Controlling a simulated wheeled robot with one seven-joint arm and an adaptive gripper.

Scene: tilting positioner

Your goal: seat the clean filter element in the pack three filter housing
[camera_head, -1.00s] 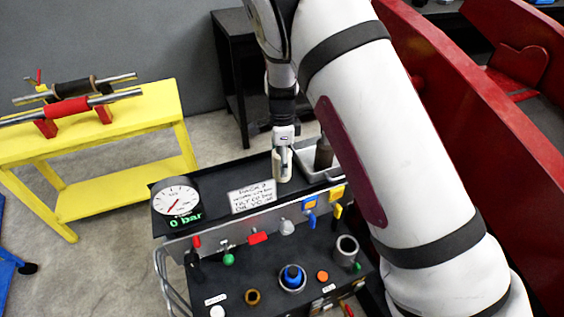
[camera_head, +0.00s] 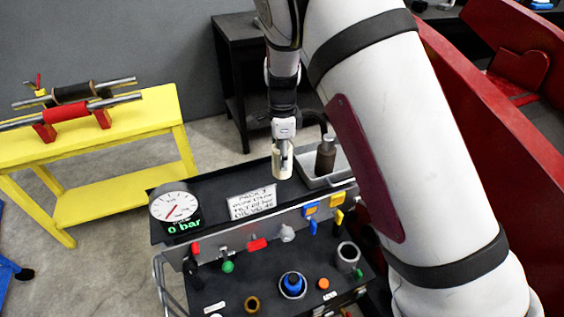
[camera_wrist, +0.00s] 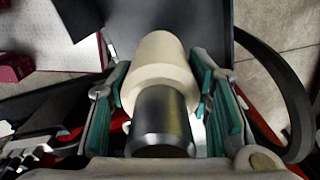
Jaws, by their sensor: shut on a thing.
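My gripper (camera_head: 283,150) is shut on the clean filter element (camera_head: 282,168), a cream cylinder hanging above the back black shelf. In the wrist view the cream element (camera_wrist: 160,62) lies between the teal finger pads, with a dark grey cylindrical part (camera_wrist: 160,122) at its near end. An open grey cylinder (camera_head: 348,252) stands at the right of the front black deck, apart from my gripper. It looks like a filter housing, but I cannot tell which pack it belongs to.
A metal tray (camera_head: 313,182) on the shelf's right holds a dark brown cylinder (camera_head: 325,158). A gauge (camera_head: 176,207) reads 0 bar beside a lettered placard (camera_head: 252,203). Valve handles line the panel. A blue-topped fitting (camera_head: 292,284) stands on the deck. A yellow bench (camera_head: 110,180) is at left.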

